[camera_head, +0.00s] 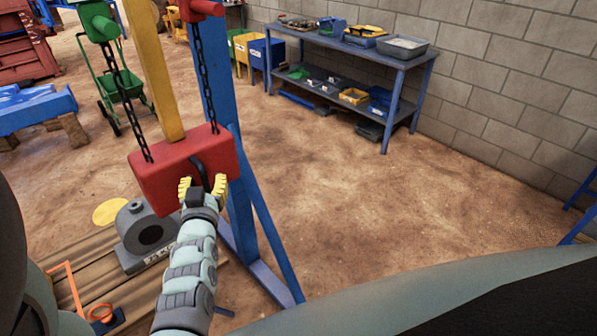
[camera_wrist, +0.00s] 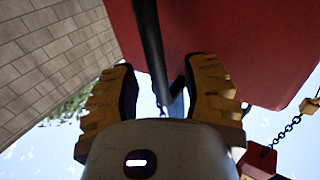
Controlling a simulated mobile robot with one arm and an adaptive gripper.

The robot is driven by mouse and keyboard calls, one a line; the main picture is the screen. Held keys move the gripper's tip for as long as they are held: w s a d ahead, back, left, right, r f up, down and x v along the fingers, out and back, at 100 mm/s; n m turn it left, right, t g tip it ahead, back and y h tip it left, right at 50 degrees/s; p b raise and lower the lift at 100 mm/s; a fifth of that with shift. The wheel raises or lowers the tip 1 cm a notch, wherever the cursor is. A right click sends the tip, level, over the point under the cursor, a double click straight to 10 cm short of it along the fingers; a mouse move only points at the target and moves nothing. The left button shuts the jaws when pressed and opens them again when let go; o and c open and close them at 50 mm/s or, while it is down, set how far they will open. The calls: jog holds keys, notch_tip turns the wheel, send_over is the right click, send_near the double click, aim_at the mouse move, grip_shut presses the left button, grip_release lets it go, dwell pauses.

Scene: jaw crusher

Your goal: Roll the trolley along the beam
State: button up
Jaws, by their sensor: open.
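A red block (camera_head: 165,170) hangs on dark chains (camera_head: 200,75), with a black bar handle (camera_head: 198,168) on its near face. A green piece (camera_head: 97,22) and a red piece (camera_head: 203,8) sit at the chains' upper ends. The trolley and the beam cannot be made out for certain; the frame cuts off what is above. My gripper (camera_head: 203,182) is at the handle with its yellow fingers apart. In the wrist view, the dark bar (camera_wrist: 152,45) runs up between the open fingers (camera_wrist: 162,85), under the red block (camera_wrist: 230,40). Contact cannot be told.
A blue post (camera_head: 218,70) with a slanted brace stands just right of the block. Below is a grey bearing housing (camera_head: 146,236) on a wooden pallet (camera_head: 90,262). A blue workbench (camera_head: 395,60) with bins stands by the block wall. The dirt floor between is clear.

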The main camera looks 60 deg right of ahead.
jog(key=shift+w+d, duration=0.2)
jog(key=shift+d, duration=0.15)
jog(key=shift+o, duration=0.4)
grip_shut()
